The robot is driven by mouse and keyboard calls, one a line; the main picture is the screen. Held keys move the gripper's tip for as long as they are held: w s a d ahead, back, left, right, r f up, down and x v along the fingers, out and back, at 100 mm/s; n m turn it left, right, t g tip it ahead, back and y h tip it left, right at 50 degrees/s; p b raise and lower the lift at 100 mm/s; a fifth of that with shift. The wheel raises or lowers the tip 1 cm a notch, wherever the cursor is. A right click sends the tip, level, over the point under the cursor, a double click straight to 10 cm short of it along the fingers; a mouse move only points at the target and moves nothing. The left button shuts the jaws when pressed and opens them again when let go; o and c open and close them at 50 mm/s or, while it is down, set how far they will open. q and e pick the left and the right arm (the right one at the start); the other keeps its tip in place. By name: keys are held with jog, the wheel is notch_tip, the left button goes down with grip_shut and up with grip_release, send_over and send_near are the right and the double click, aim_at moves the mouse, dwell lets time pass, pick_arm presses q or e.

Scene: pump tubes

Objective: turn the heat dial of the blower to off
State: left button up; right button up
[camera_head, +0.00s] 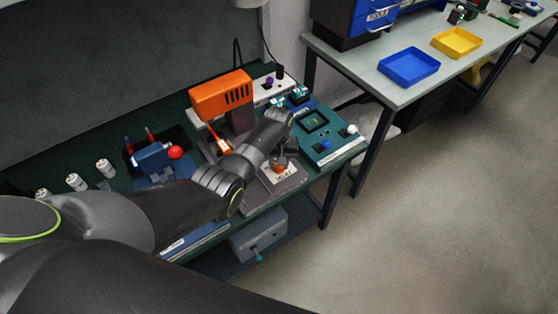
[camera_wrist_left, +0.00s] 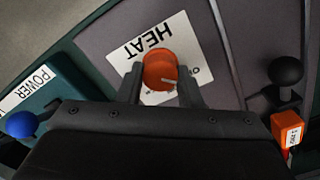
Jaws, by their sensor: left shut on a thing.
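The orange heat dial (camera_wrist_left: 160,70) sits on a white plate labelled HEAT (camera_wrist_left: 150,45) in the left wrist view. A pale pointer mark shows on the dial. Part of the word on the plate beside it is hidden by a finger. My left gripper (camera_wrist_left: 163,82) is shut on the dial, one finger on each side. In the head view the dial (camera_head: 279,168) shows below my left gripper (camera_head: 278,158), on the grey base of the blower. The orange blower (camera_head: 221,95) stands behind my left wrist. My right gripper is not in view.
A teal box (camera_head: 322,135) with a blue knob and a white knob stands right of the blower base. A black knob (camera_wrist_left: 286,72) and an orange block (camera_wrist_left: 287,128) show in the left wrist view. A red ball (camera_head: 175,152) stands left of my arm.

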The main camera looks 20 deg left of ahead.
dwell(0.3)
pick_arm(q)
jog(key=o, duration=1)
jog(key=shift+r, duration=0.45)
notch_tip(320, 180, up, 17)
jog(key=shift+f+b, duration=0.2)
jog(key=shift+b, duration=0.2)
jog(key=shift+f, duration=0.1)
